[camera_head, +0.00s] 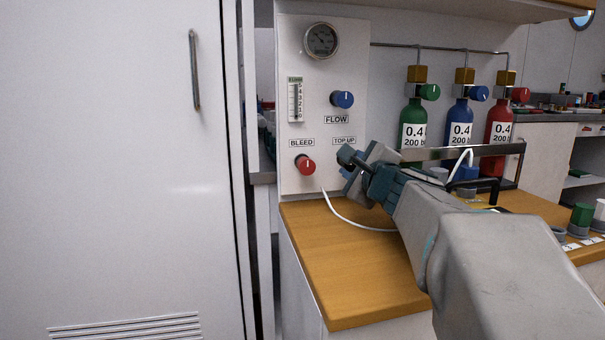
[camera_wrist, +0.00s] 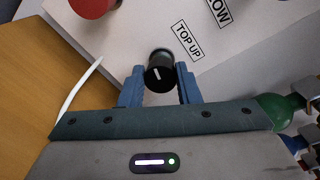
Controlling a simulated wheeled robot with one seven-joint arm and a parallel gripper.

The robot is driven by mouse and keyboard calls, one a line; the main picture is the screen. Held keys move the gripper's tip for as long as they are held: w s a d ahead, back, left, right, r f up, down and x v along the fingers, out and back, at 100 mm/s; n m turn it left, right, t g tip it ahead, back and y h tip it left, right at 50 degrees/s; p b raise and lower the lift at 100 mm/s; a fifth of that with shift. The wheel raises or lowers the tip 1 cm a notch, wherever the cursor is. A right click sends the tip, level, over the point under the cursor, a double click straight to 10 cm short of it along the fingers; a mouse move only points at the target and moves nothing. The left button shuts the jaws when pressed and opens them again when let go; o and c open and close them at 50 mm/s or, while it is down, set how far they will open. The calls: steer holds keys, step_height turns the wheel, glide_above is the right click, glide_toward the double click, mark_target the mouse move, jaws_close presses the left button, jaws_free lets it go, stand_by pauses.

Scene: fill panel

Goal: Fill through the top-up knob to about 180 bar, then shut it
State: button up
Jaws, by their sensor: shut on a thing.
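The black top-up knob (camera_wrist: 160,74) sits on the white panel (camera_head: 300,95) below its TOP UP label (camera_wrist: 188,41). My gripper (camera_wrist: 160,71) has its blue fingers on either side of the knob and is shut on it. The knob's white mark tilts to the upper left in the wrist view. In the head view my gripper (camera_head: 347,163) is at the panel's lower right and covers much of the knob. The round gauge (camera_head: 321,40) is at the panel's top; its reading is too small to tell.
A red bleed knob (camera_head: 305,164) is left of my gripper, and a blue flow knob (camera_head: 342,99) is above it. A white hose (camera_head: 345,217) loops over the wooden bench (camera_head: 330,275). Green, blue and red cylinders (camera_head: 497,130) stand behind a rail to the right.

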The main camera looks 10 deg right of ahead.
stand_by(0.5)
steer(key=o, duration=1)
steer(key=shift+c, duration=0.2)
